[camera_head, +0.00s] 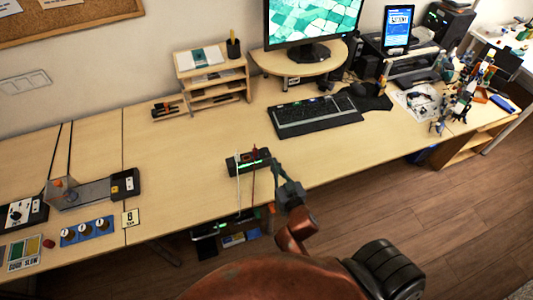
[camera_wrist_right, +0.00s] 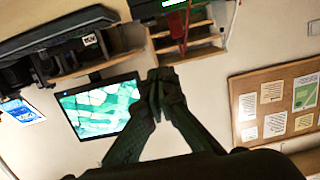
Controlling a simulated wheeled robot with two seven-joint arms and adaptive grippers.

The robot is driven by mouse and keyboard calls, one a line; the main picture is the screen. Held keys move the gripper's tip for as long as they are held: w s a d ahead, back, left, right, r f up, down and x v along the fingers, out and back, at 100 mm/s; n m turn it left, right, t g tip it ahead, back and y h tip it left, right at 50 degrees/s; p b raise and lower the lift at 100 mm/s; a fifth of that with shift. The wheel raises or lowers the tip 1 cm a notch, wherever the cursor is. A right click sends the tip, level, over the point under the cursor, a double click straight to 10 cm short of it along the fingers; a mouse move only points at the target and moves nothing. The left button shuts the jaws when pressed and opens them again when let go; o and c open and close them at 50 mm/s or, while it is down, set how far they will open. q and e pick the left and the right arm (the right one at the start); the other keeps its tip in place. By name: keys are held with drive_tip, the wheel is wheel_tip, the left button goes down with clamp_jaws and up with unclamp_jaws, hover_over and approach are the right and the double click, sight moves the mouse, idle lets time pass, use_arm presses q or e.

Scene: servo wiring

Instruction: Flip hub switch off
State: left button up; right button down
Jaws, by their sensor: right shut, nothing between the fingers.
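The hub (camera_head: 248,162) is a small black box with green lights, near the front edge of the desk. A small red part shows at its back edge; the switch and its position are too small to make out. My right gripper (camera_head: 275,165) is shut and empty at the hub's right end; I cannot tell whether it touches. In the right wrist view the shut fingertips (camera_wrist_right: 162,74) point up, below the dark hub (camera_wrist_right: 148,9), which shows a green light and a red cable. My left gripper is not in view.
A white and a dark red cable run down from the hub past the desk edge. A keyboard (camera_head: 318,115) lies behind and to the right. A wooden shelf unit (camera_head: 212,80) and monitor (camera_head: 312,22) stand at the back. The desk (camera_head: 180,150) left of the hub is clear.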

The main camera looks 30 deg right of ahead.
drive_tip(key=b, duration=0.1)
hover_over(265, 155)
drive_tip(key=shift+s+f, duration=0.3)
drive_tip(key=shift+f, duration=0.35)
drive_tip(key=f, duration=0.1)
drive_tip(key=f+b, duration=0.1)
drive_tip(key=shift+w+d+f, duration=0.1)
drive_tip(key=shift+w+f, duration=0.1)
drive_tip(key=shift+f, duration=0.2)
drive_tip(key=shift+w+f, duration=0.1)
drive_tip(key=shift+f, duration=0.5)
